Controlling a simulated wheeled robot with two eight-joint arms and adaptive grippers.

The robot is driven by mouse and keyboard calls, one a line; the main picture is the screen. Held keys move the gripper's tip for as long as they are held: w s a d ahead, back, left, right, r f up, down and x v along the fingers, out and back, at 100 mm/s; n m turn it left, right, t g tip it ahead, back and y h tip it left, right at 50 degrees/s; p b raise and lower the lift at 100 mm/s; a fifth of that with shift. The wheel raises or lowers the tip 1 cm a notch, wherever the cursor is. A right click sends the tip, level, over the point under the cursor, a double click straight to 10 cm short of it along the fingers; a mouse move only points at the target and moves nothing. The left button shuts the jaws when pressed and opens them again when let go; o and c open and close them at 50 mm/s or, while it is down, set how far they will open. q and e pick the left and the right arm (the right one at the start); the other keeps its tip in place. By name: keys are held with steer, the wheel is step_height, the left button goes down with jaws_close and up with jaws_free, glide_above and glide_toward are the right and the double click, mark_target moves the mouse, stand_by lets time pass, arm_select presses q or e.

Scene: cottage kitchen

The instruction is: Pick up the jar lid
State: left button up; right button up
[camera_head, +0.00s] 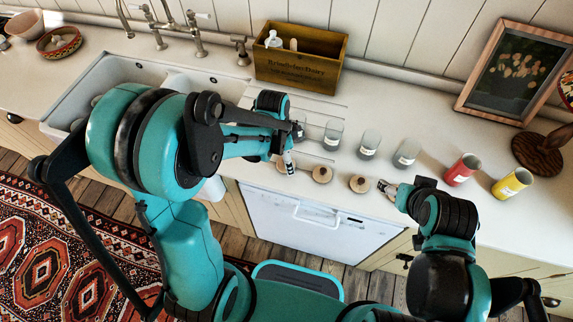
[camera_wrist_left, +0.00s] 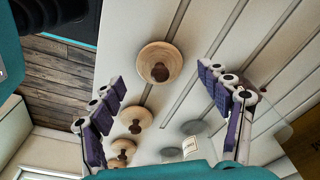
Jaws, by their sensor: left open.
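Three round wooden lids with dark knobs lie in a row on the white counter. In the left wrist view, the nearest lid (camera_wrist_left: 160,65) sits between the spread fingertips of my left gripper (camera_wrist_left: 163,78), with gaps on both sides. The middle lid (camera_wrist_left: 132,120) and the far lid (camera_wrist_left: 121,149) lie beyond it. In the head view, my left gripper (camera_head: 285,158) is over the counter and largely hides the nearest lid. The middle lid (camera_head: 322,173) and far lid (camera_head: 359,184) are clear. My right gripper (camera_head: 387,187) is right of the far lid; its finger gap is unclear.
Several grey glass jars (camera_head: 369,144) stand behind the lids. A red jar (camera_head: 462,169) and yellow jar (camera_head: 511,183) are at right. A wooden box (camera_head: 300,68) stands at the back, the sink (camera_head: 75,98) at left. The counter's front edge runs close to the lids.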

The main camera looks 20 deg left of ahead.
arm_select(q)
step_height(320, 180, down, 2)
steer(key=shift+w+d+f, duration=0.1)
steer(key=shift+c, duration=0.3)
steer(key=c, duration=1)
